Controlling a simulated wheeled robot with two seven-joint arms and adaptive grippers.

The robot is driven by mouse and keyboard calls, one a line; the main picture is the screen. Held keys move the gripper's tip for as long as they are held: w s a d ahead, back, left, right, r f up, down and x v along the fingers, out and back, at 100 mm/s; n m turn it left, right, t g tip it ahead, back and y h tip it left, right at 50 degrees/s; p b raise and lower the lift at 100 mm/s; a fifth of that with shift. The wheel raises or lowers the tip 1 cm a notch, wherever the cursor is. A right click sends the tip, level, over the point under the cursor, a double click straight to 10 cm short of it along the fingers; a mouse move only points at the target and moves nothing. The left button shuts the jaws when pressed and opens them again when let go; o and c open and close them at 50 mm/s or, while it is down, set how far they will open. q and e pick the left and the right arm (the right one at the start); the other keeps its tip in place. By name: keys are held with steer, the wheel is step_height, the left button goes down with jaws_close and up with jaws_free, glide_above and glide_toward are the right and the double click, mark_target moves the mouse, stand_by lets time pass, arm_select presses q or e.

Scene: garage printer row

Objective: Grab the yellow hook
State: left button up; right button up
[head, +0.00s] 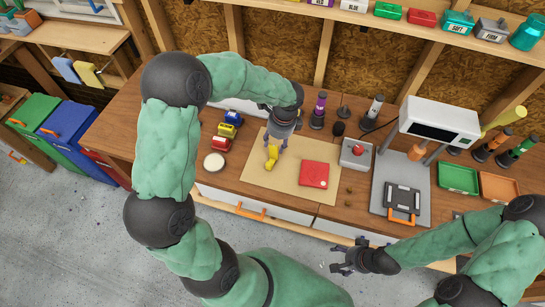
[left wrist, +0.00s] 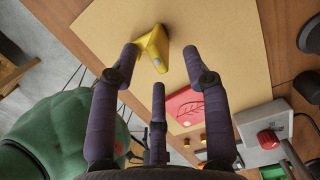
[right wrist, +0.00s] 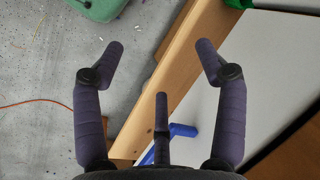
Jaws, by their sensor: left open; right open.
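The yellow hook (head: 271,158) lies on the tan mat (head: 259,179) on the workbench. It also shows in the left wrist view (left wrist: 153,47), near the tips of my left fingers and partly between them. My left gripper (head: 277,144) is above the mat, pointing down, with its fingers spread on either side of the hook. I cannot tell whether a finger touches it. My right gripper (head: 340,259) is open and empty in front of the bench's front edge. In the right wrist view its fingers (right wrist: 160,60) are spread with nothing between them.
A red card (head: 314,174) lies on the mat, right of the hook. A box with a red button (head: 356,152) stands right of the mat, beside a printer (head: 437,122). Toy cars (head: 227,130) and a white round lid (head: 214,162) lie to the left. Dark cylinders stand behind.

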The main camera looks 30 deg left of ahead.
mark_target(272, 150)
arm_select(q)
steer(key=shift+w+f, duration=0.1)
steer(key=shift+f, duration=0.2)
steer(key=shift+s+a+f, duration=0.1)
steer(key=shift+s+f, duration=0.1)
steer(key=shift+f, duration=0.25)
steer(key=f, duration=0.2)
steer(key=a+f+b, duration=0.1)
steer(key=f, duration=0.1)
steer(key=shift+s, duration=0.25)
steer(key=shift+d, duration=0.1)
jaws_close()
